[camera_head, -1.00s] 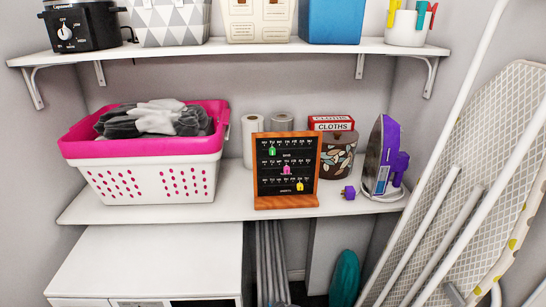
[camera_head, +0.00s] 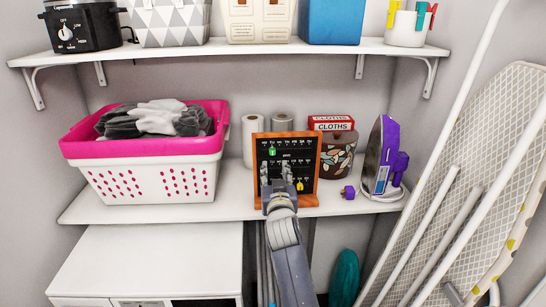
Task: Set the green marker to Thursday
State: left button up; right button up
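A black day board (camera_head: 310,148) in an orange-brown wooden frame stands on the middle shelf. The green marker (camera_head: 272,152) sits on its top row, left of centre; the day under it is too small to read. A yellow marker (camera_head: 300,186) sits on the bottom row at the right. The pink marker of the middle row is hidden behind my gripper. My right gripper (camera_head: 276,172) is in front of the board's lower half, below the green marker. Its fingers point up and stand apart, with nothing seen between them. My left gripper is not in view.
A pink and white laundry basket (camera_head: 150,174) stands left of the board. Paper rolls (camera_head: 250,142), a patterned pot (camera_head: 338,158) and a cloths box (camera_head: 331,123) are close behind. A purple iron (camera_head: 384,160) is at right, beside a leaning ironing board (camera_head: 490,150).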

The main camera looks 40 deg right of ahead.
aim_at(273, 154)
jog(key=p+x, duration=0.2)
jog(key=x, duration=0.7)
grip_shut()
